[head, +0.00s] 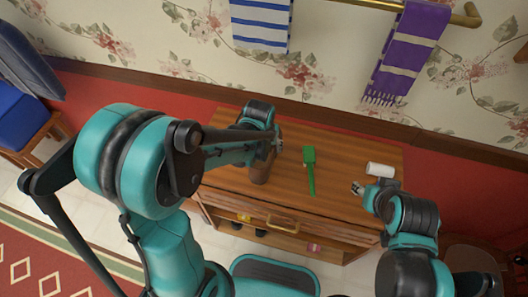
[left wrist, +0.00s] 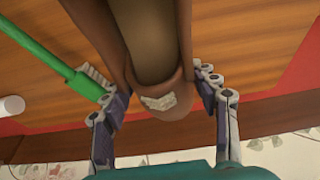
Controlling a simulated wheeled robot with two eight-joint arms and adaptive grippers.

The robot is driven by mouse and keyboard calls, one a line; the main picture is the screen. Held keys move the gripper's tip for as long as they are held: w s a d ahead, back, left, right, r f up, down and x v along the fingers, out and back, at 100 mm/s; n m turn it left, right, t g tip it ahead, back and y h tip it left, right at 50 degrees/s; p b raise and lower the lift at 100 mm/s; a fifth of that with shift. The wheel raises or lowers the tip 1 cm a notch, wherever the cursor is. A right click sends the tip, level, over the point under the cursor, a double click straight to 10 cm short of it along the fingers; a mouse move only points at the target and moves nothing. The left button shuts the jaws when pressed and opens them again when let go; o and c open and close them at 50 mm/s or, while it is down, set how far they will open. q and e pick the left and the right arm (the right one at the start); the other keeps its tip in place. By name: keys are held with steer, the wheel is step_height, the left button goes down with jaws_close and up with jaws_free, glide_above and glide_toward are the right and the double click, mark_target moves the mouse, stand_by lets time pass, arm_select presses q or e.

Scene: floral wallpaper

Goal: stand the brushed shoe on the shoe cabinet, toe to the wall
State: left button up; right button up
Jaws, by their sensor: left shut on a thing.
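The brown shoe (head: 260,170) is at the left part of the wooden shoe cabinet's top (head: 345,205). My left gripper (head: 277,141) is shut on it. In the left wrist view the gripper's fingers (left wrist: 162,100) flank the shoe's rounded end (left wrist: 170,112), with a pale patch (left wrist: 158,101) between them. The shoe's long opening shows; its far end is cut off by the frame. I cannot tell whether its sole touches the cabinet. My right gripper (head: 358,188) is over the cabinet's right side, apart from the shoe; its fingers are too small to read.
A green brush (head: 309,170) lies mid-cabinet, right of the shoe. A white cylinder (head: 380,169) lies near my right gripper. The wall with hanging striped towels (head: 262,25) is behind. Clear wood remains between brush and right gripper.

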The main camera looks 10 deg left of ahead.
arm_select(q)
steer(key=shift+w+a+f+b, duration=0.15)
steer(key=shift+w+a+f, duration=0.2)
steer(key=shift+a+f, duration=0.25)
steer(key=shift+w+a+f+b, duration=0.15)
steer(key=shift+w+a+f, duration=0.2)
steer(key=shift+a, duration=0.3)
steer(key=shift+f+b, duration=0.9)
steer(key=shift+f, duration=1.05)
steer(key=shift+f, duration=0.1)
steer(key=o, duration=1.4)
steer(key=shift+o, duration=0.2)
